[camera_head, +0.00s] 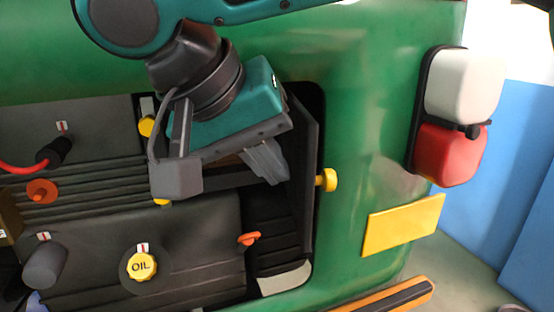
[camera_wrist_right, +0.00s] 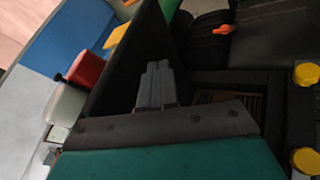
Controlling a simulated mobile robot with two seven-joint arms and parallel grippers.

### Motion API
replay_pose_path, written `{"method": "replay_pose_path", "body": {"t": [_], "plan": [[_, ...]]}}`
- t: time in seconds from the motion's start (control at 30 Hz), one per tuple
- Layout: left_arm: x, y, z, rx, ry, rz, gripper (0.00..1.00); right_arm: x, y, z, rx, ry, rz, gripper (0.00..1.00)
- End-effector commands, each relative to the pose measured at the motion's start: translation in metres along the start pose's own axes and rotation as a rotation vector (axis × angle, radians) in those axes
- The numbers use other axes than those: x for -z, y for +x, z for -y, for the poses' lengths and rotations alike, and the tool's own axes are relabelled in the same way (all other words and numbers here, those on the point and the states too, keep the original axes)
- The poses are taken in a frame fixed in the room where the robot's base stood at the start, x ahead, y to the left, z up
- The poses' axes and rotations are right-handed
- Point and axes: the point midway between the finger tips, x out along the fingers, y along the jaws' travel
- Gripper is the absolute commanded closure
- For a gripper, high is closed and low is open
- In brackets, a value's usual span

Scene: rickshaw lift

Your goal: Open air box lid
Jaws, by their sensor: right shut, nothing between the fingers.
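The air box lid (camera_head: 308,150) is a dark panel in the engine bay, with a yellow knob (camera_head: 326,180) on its right side. It stands swung up, away from the box, on the right. In the wrist view the lid (camera_wrist_right: 135,65) is a large black panel to the left of the fingers. The box opening shows a brownish ribbed inside (camera_wrist_right: 238,105). My right gripper (camera_head: 272,172) is shut and empty, between the opening and the lid's inner face; I cannot tell whether it touches the lid. It also shows in the wrist view (camera_wrist_right: 154,75). My left gripper is out of view.
Yellow knobs (camera_wrist_right: 306,74) stand beside the opening. A yellow oil cap (camera_head: 142,267), an orange handle (camera_head: 249,239) and a red cable (camera_head: 18,168) lie in the bay. White and red lamps (camera_head: 452,155) and a yellow plate (camera_head: 403,225) are on the green body at right.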

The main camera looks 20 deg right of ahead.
Motion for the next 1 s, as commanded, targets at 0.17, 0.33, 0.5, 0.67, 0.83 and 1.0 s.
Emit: {"method": "replay_pose_path", "body": {"t": [0.17,0.33,0.5,0.67,0.83,1.0], "plan": [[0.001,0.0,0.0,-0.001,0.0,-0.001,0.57,0.0,0.004,-0.007,0.0,-0.001,0.001,1.0],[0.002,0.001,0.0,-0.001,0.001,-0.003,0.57,0.0,0.004,-0.007,0.0,-0.001,0.001,1.0],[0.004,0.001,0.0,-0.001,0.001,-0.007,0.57,0.0,0.004,-0.008,0.005,-0.01,-0.003,1.0],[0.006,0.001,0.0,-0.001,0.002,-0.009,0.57,-0.002,0.008,-0.017,0.058,-0.106,-0.045,1.0],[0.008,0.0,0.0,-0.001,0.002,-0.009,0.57,-0.003,0.014,-0.03,0.12,-0.219,-0.112,1.0],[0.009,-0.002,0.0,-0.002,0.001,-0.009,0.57,-0.003,0.021,-0.042,0.121,-0.226,-0.118,1.0]]}}
